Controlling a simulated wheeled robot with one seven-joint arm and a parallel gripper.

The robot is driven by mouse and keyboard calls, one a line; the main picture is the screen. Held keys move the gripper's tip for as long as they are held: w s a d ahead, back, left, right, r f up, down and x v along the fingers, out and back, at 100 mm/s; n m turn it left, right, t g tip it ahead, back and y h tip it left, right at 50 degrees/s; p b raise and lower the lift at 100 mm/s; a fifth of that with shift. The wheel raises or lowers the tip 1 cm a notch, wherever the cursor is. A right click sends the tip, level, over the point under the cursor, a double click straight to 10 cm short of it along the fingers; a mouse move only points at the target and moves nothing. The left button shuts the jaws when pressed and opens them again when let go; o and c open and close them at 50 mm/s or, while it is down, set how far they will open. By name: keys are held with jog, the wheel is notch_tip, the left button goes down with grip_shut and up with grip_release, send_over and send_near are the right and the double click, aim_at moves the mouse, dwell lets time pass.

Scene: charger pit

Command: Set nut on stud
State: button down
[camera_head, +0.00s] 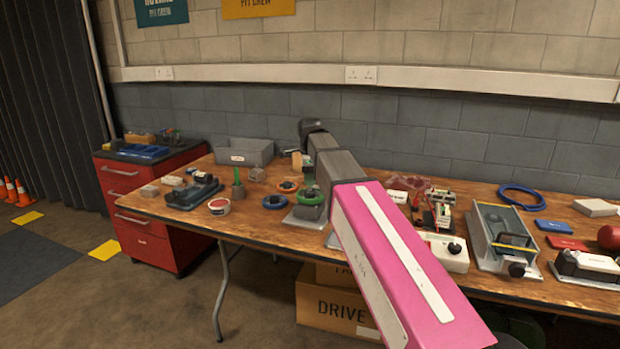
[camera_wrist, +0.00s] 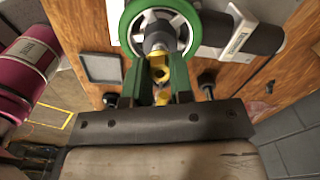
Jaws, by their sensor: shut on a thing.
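My gripper (camera_wrist: 158,78) is shut on a small gold nut (camera_wrist: 161,70), held between two green fingers in the wrist view. Just beyond the nut is a grey stud (camera_wrist: 155,42) at the centre of a green-rimmed wheel (camera_wrist: 188,14). The nut appears in line with the stud's tip; I cannot tell whether they touch. In the head view the green-rimmed wheel (camera_head: 311,196) sits on a grey block on the table. My gripper is just above it, its fingers too small to make out, and the nut and stud are not clear there.
The wooden table (camera_head: 165,205) is crowded. Right of my pink arm are a white box with a black knob (camera_head: 445,252) and a metal-framed case (camera_head: 503,240).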

jog(key=shift+f, duration=0.9)
jog(key=c, duration=0.9)
grip_release()
notch_tip(320, 180, up, 11)
jog(key=shift+f, duration=0.1)
